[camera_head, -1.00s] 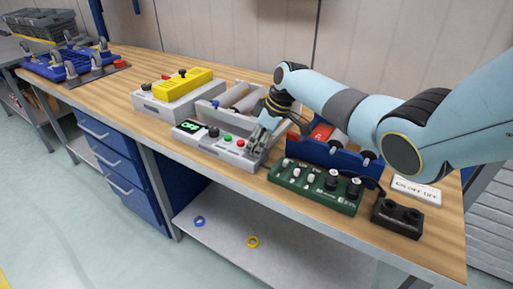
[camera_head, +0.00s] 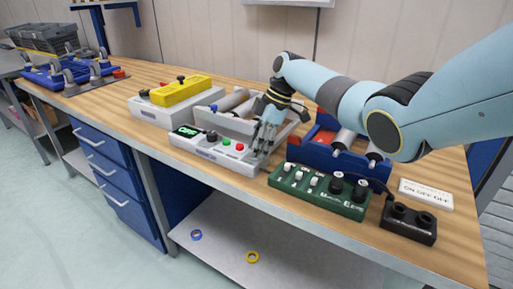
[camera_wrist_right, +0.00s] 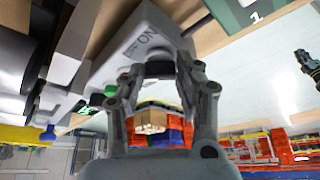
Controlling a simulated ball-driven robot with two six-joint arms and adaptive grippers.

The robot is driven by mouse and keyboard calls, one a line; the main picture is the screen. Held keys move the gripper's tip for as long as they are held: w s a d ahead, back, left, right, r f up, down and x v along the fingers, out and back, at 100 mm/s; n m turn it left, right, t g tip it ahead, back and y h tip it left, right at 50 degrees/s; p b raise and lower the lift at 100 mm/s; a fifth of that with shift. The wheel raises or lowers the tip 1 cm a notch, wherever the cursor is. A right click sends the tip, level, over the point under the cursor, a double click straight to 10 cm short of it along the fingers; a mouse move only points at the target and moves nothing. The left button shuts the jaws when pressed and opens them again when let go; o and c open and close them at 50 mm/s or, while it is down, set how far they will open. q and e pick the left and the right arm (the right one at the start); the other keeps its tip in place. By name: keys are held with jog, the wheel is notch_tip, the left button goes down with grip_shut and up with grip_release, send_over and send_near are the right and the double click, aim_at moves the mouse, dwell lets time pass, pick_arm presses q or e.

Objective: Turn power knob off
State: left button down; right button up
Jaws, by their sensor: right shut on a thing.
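The grey control box (camera_head: 207,152) stands near the front edge of the bench. It has a black knob, red and green buttons and a small dark display (camera_head: 187,131) with green lettering too small to read surely. My right gripper (camera_head: 264,148) points down at the right end of this box. In the right wrist view its two fingers (camera_wrist_right: 158,88) are shut on a dark power knob (camera_wrist_right: 159,69), beside the printed words ON and OFF on the box face (camera_wrist_right: 137,40). The fingers hide this knob in the head view. My left gripper is not in view.
A green panel (camera_head: 318,193) with switches and knobs lies right of the box, with a black two-hole block (camera_head: 409,221) and an ON/OFF sign (camera_head: 426,194) beyond. A blue bin (camera_head: 321,158) with rollers and a grey tray (camera_head: 221,118) stand behind.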

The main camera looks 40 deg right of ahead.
dwell(0.3)
jog(key=o, duration=1.1)
jog(key=shift+o, duration=0.2)
jog(key=v, duration=1.2)
jog(key=shift+d, duration=0.1)
